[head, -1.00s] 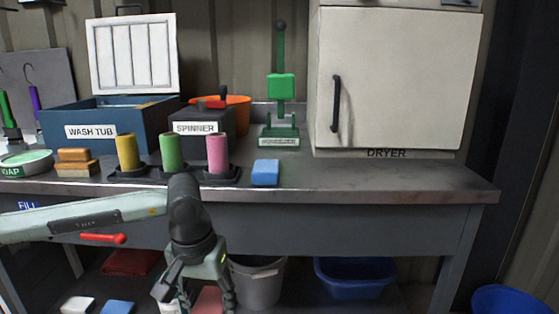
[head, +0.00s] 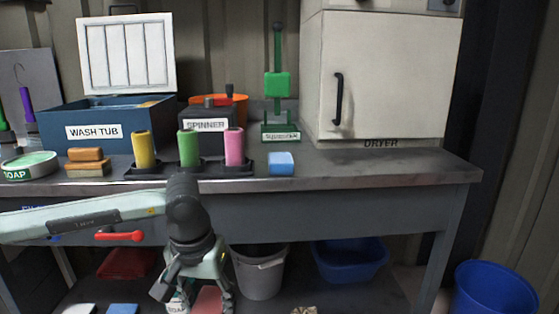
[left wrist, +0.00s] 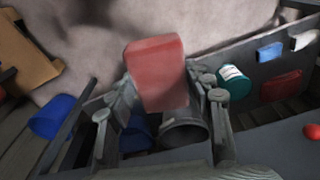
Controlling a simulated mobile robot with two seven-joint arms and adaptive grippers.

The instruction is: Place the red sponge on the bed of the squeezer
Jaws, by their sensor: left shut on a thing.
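My left gripper (head: 205,296) is low in the head view, in front of the bench. It is shut on the red sponge (head: 208,301), which shows only partly between the fingers there. In the left wrist view the red sponge (left wrist: 156,72) stands out clear between the two fingertips. The squeezer (head: 279,86) is a green press with a tall post, at the back of the bench beside the dryer. Its green block is raised above the labelled base, and no object shows on its bed (head: 281,131). My right gripper is not in view.
The bench top (head: 370,166) is clear in front of the dryer (head: 380,75). A blue sponge (head: 281,163) lies before the squeezer. Yellow, green and pink rolls (head: 234,146) stand left of it. A grey bucket (head: 259,272) and blue basin (head: 349,258) are below.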

